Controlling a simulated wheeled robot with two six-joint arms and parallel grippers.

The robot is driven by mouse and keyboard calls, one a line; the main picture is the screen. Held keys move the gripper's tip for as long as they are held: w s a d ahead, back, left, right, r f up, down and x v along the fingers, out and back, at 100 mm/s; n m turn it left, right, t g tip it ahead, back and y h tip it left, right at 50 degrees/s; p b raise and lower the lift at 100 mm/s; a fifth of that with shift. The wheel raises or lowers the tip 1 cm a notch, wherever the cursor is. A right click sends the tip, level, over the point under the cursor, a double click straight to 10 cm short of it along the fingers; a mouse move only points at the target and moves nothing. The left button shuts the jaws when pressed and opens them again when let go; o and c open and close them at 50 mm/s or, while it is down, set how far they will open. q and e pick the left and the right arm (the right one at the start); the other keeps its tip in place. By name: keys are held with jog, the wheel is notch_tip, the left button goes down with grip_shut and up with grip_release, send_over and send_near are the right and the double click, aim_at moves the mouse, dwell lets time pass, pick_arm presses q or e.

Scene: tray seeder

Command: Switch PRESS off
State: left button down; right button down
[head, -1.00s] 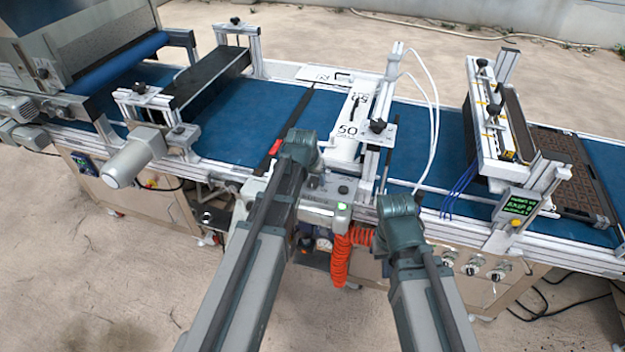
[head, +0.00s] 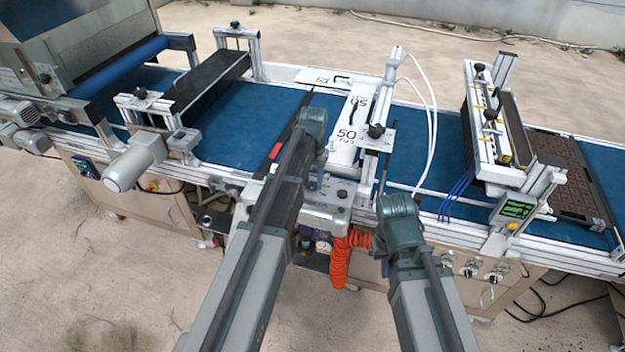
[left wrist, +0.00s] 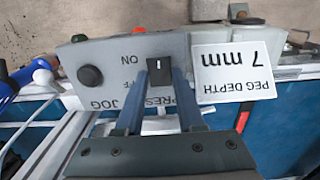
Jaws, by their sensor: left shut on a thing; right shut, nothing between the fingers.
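The control box (left wrist: 120,65) fills the upper left wrist view, upside down, with ON, OFF and PRESS JOG lettering. Its black switch knob (left wrist: 160,70) stands between the fingertips of my left gripper (left wrist: 161,82), which is shut on it. A short white mark shows on the knob; I cannot tell which label it points to. In the head view the box (head: 322,212) sits at the conveyor's front edge, and my left wrist partly covers it. My right gripper (head: 397,203) is shut and empty right of the box, its fingers mostly hidden.
A round black button (left wrist: 90,77) and a white PEG DEPTH 7 mm card (left wrist: 235,72) flank the knob. An orange coiled hose (head: 340,258) hangs below the box. A green display (head: 518,208) stands at the right. The blue conveyor (head: 248,122) lies behind.

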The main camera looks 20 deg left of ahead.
aim_at(314, 183)
dwell(0.3)
pick_arm(q)
jog(key=c, duration=0.5)
grip_release()
jog(key=r+p, duration=1.3)
jog(key=p, duration=0.1)
jog(key=shift+w+r, duration=0.3)
jog(key=shift+r, duration=0.1)
